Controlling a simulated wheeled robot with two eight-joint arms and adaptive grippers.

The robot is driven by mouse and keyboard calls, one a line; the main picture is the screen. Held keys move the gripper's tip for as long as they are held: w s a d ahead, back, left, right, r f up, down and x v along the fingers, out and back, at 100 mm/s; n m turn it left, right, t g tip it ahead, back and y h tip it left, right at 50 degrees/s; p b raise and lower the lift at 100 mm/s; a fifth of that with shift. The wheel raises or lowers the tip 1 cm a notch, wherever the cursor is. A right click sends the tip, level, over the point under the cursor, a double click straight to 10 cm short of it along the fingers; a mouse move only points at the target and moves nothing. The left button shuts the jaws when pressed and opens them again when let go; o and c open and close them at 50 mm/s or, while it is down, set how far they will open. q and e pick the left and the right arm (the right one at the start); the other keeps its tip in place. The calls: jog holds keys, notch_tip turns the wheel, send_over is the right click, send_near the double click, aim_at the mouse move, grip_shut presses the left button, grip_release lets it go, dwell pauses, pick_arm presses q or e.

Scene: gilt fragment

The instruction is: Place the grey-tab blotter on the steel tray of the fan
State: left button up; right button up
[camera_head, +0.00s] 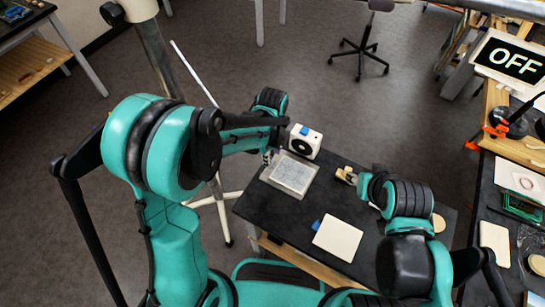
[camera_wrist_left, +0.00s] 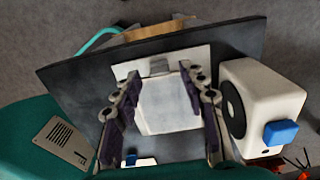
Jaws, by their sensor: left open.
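The fan (camera_head: 304,142) is a white box with a black round front and a blue tab. It stands at the table's far edge, and on the right in the left wrist view (camera_wrist_left: 262,98). A pale, patterned square, seemingly the steel tray (camera_head: 290,174), lies beside it. A grey tab (camera_wrist_left: 159,66) on a white edge, seemingly the grey-tab blotter's, shows there in the left wrist view; I cannot tell how the two layers overlap. My left gripper (camera_wrist_left: 165,113) is open, its fingers either side of the patterned square. My right gripper (camera_head: 347,175) is over the table's right part; its jaws are unclear.
A cream square with a blue tab (camera_head: 338,238) lies at the front of the black table (camera_head: 283,220). A cluttered bench (camera_head: 482,210) stands at the right, with an OFF sign (camera_head: 513,62) above. Bare table lies around the cream square.

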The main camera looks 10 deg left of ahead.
pick_arm(q)
notch_tip(320, 180, up, 9)
jog(key=p, duration=0.2)
jog(key=s+a+r+n+t, duration=0.7)
jog(key=s+a+n, duration=0.4)
jog(key=n, duration=1.1)
jog(key=shift+s+r+n, duration=0.3)
jog(key=shift+s+r, duration=0.4)
jog(key=shift+s, duration=0.3)
jog(key=shift+a, duration=0.1)
notch_tip(320, 180, down, 6)
jog(key=b, duration=0.5)
jog(key=shift+r, duration=0.2)
